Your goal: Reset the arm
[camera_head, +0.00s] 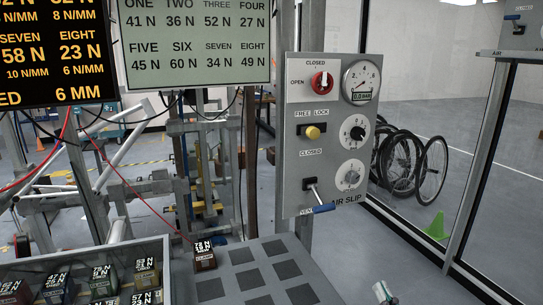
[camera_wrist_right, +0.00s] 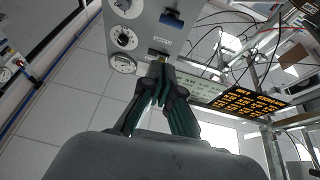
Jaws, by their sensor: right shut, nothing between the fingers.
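My right gripper (camera_wrist_right: 160,68) fills the middle of the right wrist view, its two dark fingers with teal pads meeting at the tips, shut and empty. In the head view only a small pale and green part of it (camera_head: 383,293) shows at the bottom edge, below and right of the grey control panel (camera_head: 296,180). The panel carries a red knob (camera_head: 321,82), a yellow button (camera_head: 313,132) and a lever with a blue handle (camera_head: 324,209) angled down to the right. The panel also shows in the wrist view (camera_wrist_right: 150,25), beyond the fingertips. My left gripper is not in view.
A grey table with dark square pads (camera_head: 242,254) stands at the bottom centre, with a labelled block (camera_head: 204,255) at its back left corner. A tray (camera_head: 168,270) of labelled blocks is at the lower left. Wheels (camera_head: 432,170) and a green cone (camera_head: 437,226) stand right.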

